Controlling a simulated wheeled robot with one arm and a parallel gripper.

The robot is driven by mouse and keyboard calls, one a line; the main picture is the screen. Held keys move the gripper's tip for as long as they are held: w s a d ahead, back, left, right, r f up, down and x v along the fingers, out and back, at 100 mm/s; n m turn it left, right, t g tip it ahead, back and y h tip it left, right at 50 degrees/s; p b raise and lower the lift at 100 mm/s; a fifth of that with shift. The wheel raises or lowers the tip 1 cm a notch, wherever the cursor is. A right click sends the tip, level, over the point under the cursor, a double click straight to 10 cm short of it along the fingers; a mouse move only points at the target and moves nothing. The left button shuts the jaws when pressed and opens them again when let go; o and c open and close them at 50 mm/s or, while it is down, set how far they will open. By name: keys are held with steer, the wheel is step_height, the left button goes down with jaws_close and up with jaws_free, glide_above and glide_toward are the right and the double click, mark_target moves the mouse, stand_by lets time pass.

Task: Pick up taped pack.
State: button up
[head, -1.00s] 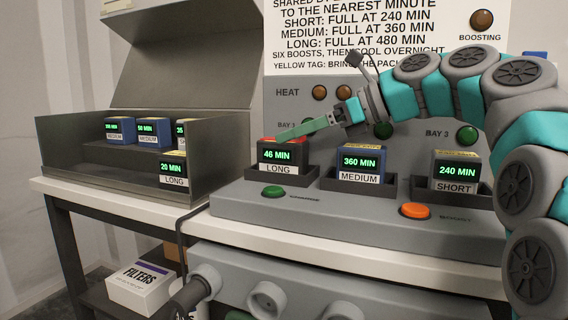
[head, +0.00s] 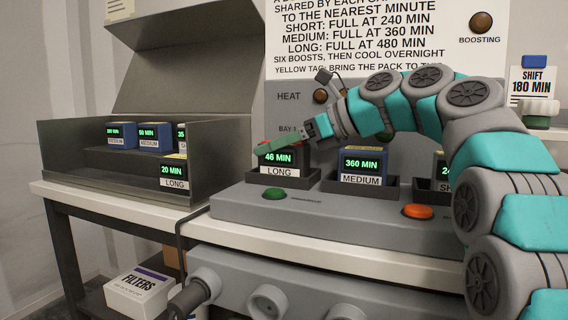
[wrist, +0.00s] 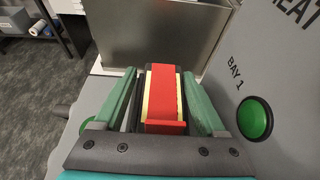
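The taped pack (head: 278,159) sits upright in the left bay, a black holder on the grey bench unit. Its display reads 46 MIN and its label LONG. In the wrist view its top, with a wide red tape strip (wrist: 165,95) over a yellowish one, lies between my green fingers. My gripper (wrist: 160,75) is open, one finger on each side of the pack. Gaps show beside the pack near the palm; contact at the fingertips cannot be told. In the head view my gripper (head: 282,147) is at the top of the pack, and a finger hides part of it.
A MEDIUM pack (head: 362,163) reading 360 MIN stands in the middle bay. The right bay's pack (head: 443,172) is partly behind my arm. A grey bin (head: 100,184) at left holds several packs. Green (head: 274,195) and orange (head: 418,211) buttons lie in front. A Bay 1 button (wrist: 255,118) is close right.

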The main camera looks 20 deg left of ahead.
jaws_close()
stand_by(0.3)
stand_by(0.3)
